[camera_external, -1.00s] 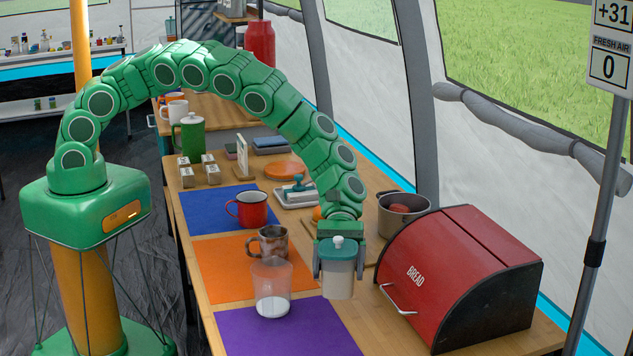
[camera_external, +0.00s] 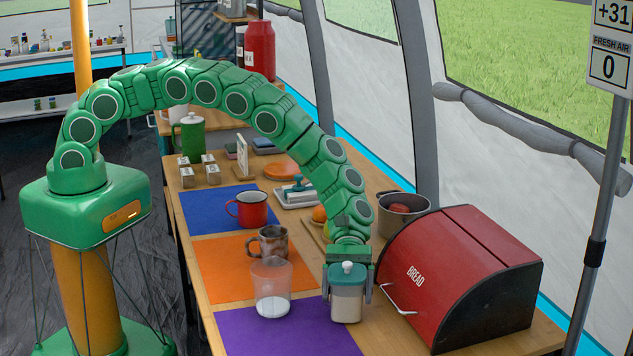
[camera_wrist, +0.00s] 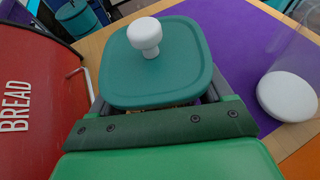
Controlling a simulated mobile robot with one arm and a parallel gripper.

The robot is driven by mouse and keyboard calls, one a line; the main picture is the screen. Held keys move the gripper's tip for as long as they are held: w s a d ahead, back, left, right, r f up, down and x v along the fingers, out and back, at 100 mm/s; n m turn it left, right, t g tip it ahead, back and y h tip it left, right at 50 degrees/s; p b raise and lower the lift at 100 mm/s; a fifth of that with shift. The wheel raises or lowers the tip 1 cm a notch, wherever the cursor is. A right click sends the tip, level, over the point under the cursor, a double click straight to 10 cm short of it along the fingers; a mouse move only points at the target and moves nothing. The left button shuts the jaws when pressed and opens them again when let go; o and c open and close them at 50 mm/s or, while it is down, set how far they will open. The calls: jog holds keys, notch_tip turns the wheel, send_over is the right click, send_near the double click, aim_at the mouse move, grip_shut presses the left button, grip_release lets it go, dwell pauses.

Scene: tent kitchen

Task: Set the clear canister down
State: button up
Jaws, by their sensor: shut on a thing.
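The clear canister (camera_external: 347,303) has a teal lid with a white knob and pale contents. My gripper (camera_external: 347,285) is shut on it, with a finger on each side. The canister is upright, low over the table between the purple mat and the bread box; I cannot tell whether its base touches the wood. In the wrist view the canister's teal lid (camera_wrist: 155,65) fills the middle, just beyond my gripper (camera_wrist: 160,110), and hides the canister's body.
The red bread box (camera_external: 455,275) stands close on the right. A clear cup (camera_external: 271,287) with white contents stands left, at the edge of the purple mat (camera_external: 290,335). A brown mug (camera_external: 272,242) and red mug (camera_external: 250,209) stand behind it. A pot (camera_external: 402,215) is behind the bread box.

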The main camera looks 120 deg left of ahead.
jog(key=shift+f, duration=0.2)
jog(key=o, duration=1.3)
jog(key=shift+r, duration=0.1)
jog(key=v, duration=1.2)
